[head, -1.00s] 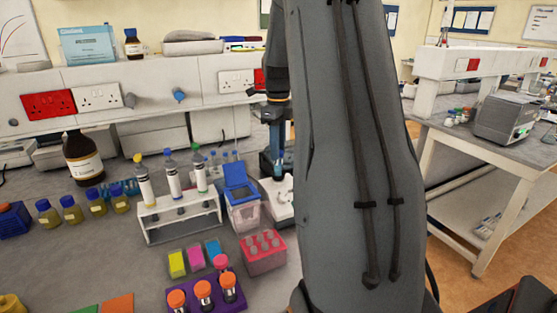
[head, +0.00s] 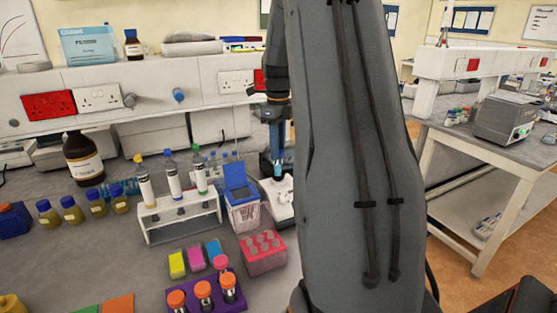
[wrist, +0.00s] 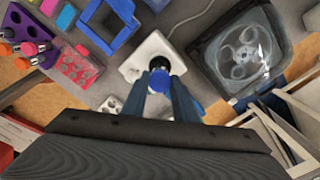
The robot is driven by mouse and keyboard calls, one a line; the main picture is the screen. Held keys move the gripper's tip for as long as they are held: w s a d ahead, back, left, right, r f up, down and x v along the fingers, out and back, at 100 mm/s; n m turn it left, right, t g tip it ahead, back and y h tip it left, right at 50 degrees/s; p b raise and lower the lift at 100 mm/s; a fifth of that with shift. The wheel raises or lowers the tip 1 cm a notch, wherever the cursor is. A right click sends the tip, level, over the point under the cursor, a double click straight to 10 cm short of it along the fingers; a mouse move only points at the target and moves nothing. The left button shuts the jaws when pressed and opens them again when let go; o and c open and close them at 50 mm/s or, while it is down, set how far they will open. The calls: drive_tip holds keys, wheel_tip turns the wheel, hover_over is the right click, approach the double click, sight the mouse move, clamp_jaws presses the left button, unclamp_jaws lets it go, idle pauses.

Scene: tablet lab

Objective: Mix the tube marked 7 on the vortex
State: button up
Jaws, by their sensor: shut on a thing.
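My gripper (wrist: 165,95) is shut on a blue-capped tube (wrist: 160,83), held over the white vortex mixer (wrist: 135,65). The mixer's dark round cup shows just beyond the cap in the wrist view. I cannot tell whether the tube touches the cup. In the head view my gripper (head: 278,150) points down with the tube (head: 278,170) above the white mixer (head: 281,210), which my arm partly hides. No number on the held tube can be read.
Left of the mixer stand a blue-lidded box (head: 243,210), a white rack (head: 182,232) with capped tubes, and a pink rack (head: 263,255). A purple rack (head: 235,300) holds orange-capped tubes in front. A centrifuge-like device (wrist: 240,55) lies right in the wrist view.

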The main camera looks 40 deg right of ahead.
drive_tip(key=shift+r+p, duration=1.4)
drive_tip(key=shift+r, duration=0.9)
